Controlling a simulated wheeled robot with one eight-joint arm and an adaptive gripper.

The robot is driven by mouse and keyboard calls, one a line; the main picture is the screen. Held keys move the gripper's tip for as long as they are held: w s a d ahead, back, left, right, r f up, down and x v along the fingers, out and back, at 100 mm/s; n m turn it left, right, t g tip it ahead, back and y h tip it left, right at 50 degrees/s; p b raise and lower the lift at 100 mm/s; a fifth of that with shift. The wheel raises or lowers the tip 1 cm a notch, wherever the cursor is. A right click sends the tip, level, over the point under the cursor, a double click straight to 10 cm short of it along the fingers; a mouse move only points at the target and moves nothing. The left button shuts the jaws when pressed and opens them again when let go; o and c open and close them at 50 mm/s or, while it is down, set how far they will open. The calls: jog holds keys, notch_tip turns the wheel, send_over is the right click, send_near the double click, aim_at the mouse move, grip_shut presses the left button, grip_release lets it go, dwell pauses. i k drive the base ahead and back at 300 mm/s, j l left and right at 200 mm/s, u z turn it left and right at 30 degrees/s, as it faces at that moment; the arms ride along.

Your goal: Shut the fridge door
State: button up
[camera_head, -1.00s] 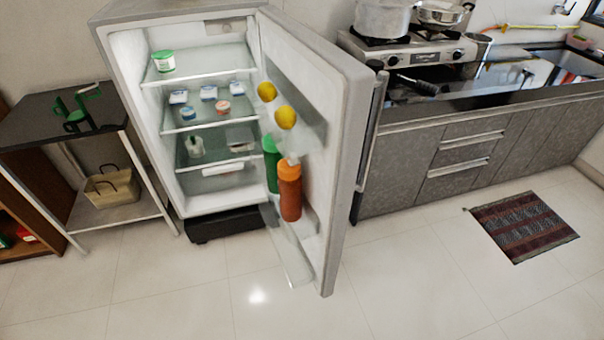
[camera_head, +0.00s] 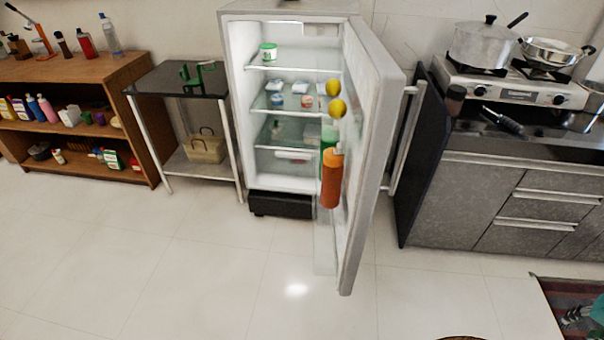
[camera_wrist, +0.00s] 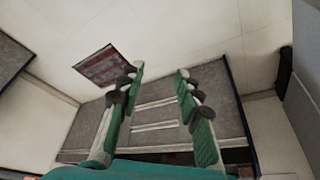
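The fridge (camera_head: 237,120) stands against the back wall in the head view. Its door (camera_head: 378,150) is wide open, swung out toward me from the right side, with a long upright handle (camera_head: 403,140) on its outer face. An orange bottle (camera_head: 332,180), a green bottle and two yellow round fruits sit in the door's inner racks. My gripper (camera_wrist: 160,72) is open and empty in the wrist view, its green-padded fingers apart. Part of it shows at the bottom right of the head view, well away from the door.
A black-topped side table (camera_head: 178,82) and wooden shelf (camera_head: 140,90) stand left of the fridge. The counter with grey cabinets (camera_head: 470,205) stands right, beside the open door. A striped mat (camera_head: 548,295) lies at lower right. The tiled floor before the fridge is clear.

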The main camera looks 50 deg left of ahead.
aim_at(374, 87)
jog(key=i+l+u, duration=0.1)
jog(key=u, duration=0.3)
jog(key=i+l+u, duration=0.15)
jog(key=u, duration=0.25)
jog(key=i+l+u, duration=0.15)
jog(key=u, duration=0.25)
jog(key=i+l+u, duration=0.1)
jog(key=l+u, duration=0.15)
jog(key=u, duration=0.15)
jog(key=l+u, duration=0.25)
jog(key=u, duration=0.15)
jog(key=l+u, duration=0.55)
jog(key=k+u, duration=0.3)
jog(key=k+j+u, duration=0.25)
jog(key=l, duration=0.1)
